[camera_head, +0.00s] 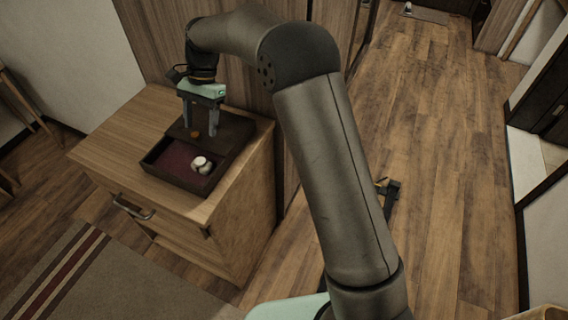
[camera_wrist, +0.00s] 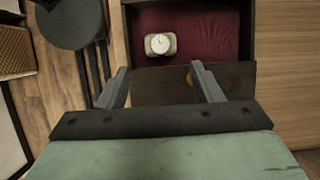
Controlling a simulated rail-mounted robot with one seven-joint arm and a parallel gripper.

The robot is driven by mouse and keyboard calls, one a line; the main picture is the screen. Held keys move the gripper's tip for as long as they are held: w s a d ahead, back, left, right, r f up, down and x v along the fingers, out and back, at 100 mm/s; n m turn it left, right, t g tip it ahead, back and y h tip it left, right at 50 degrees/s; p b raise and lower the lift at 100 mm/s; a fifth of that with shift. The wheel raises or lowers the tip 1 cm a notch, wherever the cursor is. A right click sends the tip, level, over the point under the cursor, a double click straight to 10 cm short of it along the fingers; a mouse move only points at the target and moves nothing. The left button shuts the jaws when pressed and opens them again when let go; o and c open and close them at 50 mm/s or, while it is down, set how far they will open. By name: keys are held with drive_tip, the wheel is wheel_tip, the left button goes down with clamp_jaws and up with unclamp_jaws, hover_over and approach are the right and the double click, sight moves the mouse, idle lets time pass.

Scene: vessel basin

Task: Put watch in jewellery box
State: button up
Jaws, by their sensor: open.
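The jewellery box (camera_head: 172,181) is dark wood with a dark red lining and stands on the cabinet. The watch (camera_head: 201,165), with a pale round face, lies in the open red-lined compartment, towards its right side. In the wrist view the watch (camera_wrist: 160,43) shows face up on the lining, ahead of the fingers. My gripper (camera_head: 200,133) is open and empty, pointing down over the back part of the box, apart from the watch. Its two fingers also show in the wrist view (camera_wrist: 160,69).
The wooden cabinet (camera_head: 125,122) has a metal handle (camera_head: 131,207) on its front. Its top is clear left of the box. A small orange round piece (camera_head: 195,134) shows on the back part of the box. A tall wooden panel stands behind the cabinet.

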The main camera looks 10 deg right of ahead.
drive_tip(key=s+d+r+n+t+h, duration=0.1)
drive_tip(key=s+d+r+n, duration=0.1)
drive_tip(key=s+d, duration=0.6)
drive_tip(key=s+d+r+n+t+h, duration=0.1)
drive_tip(key=s+d+r+n, duration=0.15)
drive_tip(key=s+d, duration=0.55)
drive_tip(key=s+d+f+n+t, duration=0.1)
drive_tip(key=s+d+f, duration=0.3)
drive_tip(key=s+d, duration=0.6)
drive_tip(key=s+n, duration=0.1)
drive_tip(key=s, duration=0.2)
drive_tip(key=shift+d+t, duration=0.3)
drive_tip(key=shift+t, duration=0.1)
drive_tip(key=shift+a, duration=0.1)
